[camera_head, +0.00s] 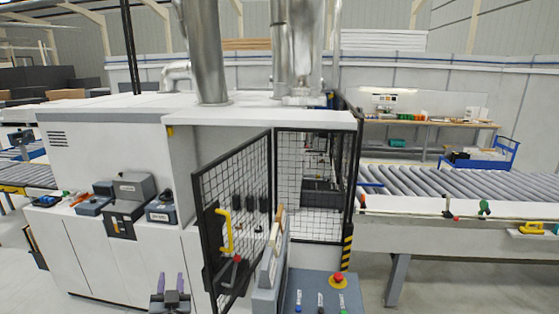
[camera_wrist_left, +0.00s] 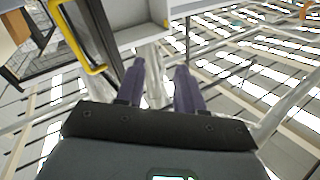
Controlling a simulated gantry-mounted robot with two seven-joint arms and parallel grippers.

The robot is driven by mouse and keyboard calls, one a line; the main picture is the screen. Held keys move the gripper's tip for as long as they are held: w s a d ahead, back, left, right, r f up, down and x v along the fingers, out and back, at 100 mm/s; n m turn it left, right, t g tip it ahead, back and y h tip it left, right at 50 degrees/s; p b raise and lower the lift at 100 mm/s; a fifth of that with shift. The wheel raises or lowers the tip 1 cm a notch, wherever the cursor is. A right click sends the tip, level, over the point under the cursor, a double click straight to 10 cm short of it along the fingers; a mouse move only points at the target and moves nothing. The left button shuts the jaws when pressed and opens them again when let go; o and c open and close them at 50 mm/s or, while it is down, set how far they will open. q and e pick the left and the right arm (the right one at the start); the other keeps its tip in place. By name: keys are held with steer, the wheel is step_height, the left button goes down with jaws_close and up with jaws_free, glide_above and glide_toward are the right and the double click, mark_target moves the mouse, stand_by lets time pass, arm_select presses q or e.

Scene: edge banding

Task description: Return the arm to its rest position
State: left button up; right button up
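My left gripper (camera_head: 170,283) is at the bottom of the head view, in front of the white machine cabinet (camera_head: 155,262) and left of the mesh door. Its two purple fingers point up and stand apart with nothing between them. The left wrist view also shows the left gripper (camera_wrist_left: 160,82) open and empty. My right gripper is not in view.
The black mesh door (camera_head: 240,190) stands open, with a yellow handle (camera_head: 224,232); the handle is also close by in the left wrist view (camera_wrist_left: 75,35). A control panel with a red button (camera_head: 338,279) stands right of it. A roller conveyor (camera_head: 455,182) runs right.

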arm_select(q)
steer(key=s+a+r+m+t+y, duration=0.15)
steer(key=a+r, duration=0.25)
steer(key=a, duration=0.7)
steer(key=s+a+r+m+g+y, duration=0.1)
steer(key=s+a+r+m+y, duration=0.15)
steer(key=a, duration=0.85)
steer(key=s+d+f+g+h, duration=0.3)
steer(key=s+d+f, duration=0.35)
steer(key=f, duration=0.35)
steer(key=s+d+f+g+h, duration=0.35)
steer(key=s+d+f, duration=0.25)
steer(key=s+f, duration=0.3)
steer(key=s+d+f+m+g, duration=0.1)
steer(key=s+d+f+g, duration=0.15)
steer(key=s, duration=0.55)
steer(key=s+d+f+g, duration=0.2)
steer(key=s+d+g, duration=0.1)
steer(key=s, duration=0.6)
steer(key=s+d+f+m+g, duration=0.1)
steer(key=s+d+f+g, duration=0.1)
steer(key=s, duration=0.6)
steer(key=d+r+n+h+p, duration=0.1)
steer(key=d+n+h, duration=0.2)
steer(key=d, duration=0.6)
steer(key=shift+d+n+g+h+p, duration=0.15)
steer(key=shift+n+g+h+p, duration=0.2)
steer(key=shift+n+h, duration=0.1)
